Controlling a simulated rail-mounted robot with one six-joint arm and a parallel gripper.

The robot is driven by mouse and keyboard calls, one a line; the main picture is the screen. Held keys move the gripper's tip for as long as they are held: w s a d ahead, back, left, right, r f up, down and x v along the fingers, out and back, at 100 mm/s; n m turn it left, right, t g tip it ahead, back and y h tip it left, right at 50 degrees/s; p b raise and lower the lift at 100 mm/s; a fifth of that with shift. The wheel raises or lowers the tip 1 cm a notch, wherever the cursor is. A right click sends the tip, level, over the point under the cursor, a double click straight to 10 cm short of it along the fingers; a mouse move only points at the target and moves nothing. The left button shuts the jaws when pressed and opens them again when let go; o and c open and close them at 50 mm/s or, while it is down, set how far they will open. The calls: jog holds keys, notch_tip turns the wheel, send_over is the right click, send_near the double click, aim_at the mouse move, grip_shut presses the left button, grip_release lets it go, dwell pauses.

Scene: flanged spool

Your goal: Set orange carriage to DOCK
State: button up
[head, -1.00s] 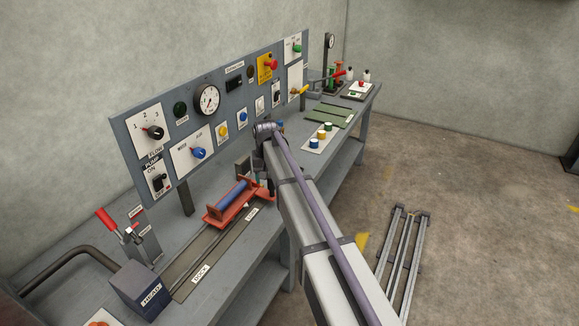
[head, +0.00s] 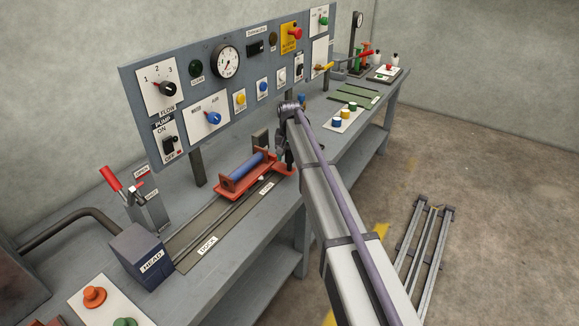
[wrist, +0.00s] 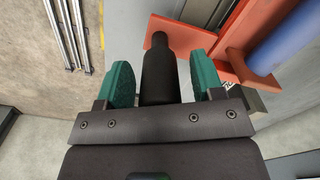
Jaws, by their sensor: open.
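The orange carriage (head: 236,187) sits on the dark rail track (head: 215,222) on the bench, at the end away from the DOCK label (head: 207,245) and near the other label. A blue spool (head: 245,168) lies in it. In the wrist view, a dark upright post (wrist: 158,68) stands on the carriage's orange side plate (wrist: 205,45). My gripper (wrist: 160,85) is open, with one green finger on each side of the post. In the head view my arm partly hides the gripper (head: 288,160).
The blue HEAD block (head: 145,254) stands at the near end of the track. A red-handled lever (head: 112,180) stands behind it. The control panel (head: 230,85) rises along the back. The track between carriage and HEAD block is clear.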

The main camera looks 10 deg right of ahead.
jog(key=shift+c, duration=0.2)
grip_shut()
dwell(0.4)
